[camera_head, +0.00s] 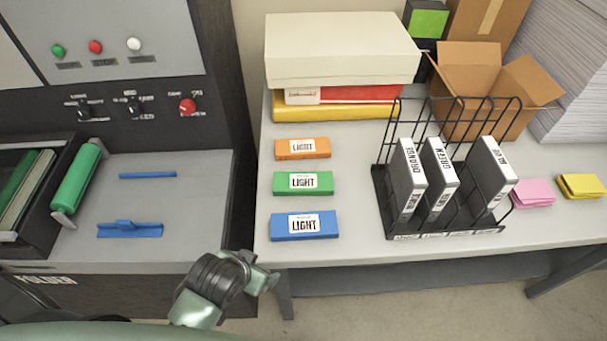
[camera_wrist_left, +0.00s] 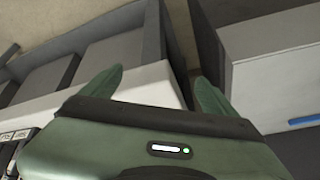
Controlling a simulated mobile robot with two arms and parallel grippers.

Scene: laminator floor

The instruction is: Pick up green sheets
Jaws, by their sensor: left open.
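A green pack labelled LIGHT (camera_head: 303,183) lies flat on the grey table, between an orange LIGHT pack (camera_head: 303,148) behind it and a blue LIGHT pack (camera_head: 305,225) in front. A box labelled GREEN (camera_head: 438,178) stands upright in the black wire rack (camera_head: 377,200), between one labelled ORANGE (camera_head: 407,180) and a third (camera_head: 490,175). My left gripper (camera_head: 268,272) is at the table's front left corner, apart from the packs. In the left wrist view its two green fingers (camera_wrist_left: 160,76) are spread with nothing between them. My right gripper is not in view.
A folder machine (camera_head: 140,230) with a green roller (camera_head: 78,180) and blue guides stands left of the table. A cream box (camera_head: 340,50) on red and yellow boxes is behind. Pink (camera_head: 525,193) and yellow pads (camera_head: 581,187) lie right. Table between packs and rack is clear.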

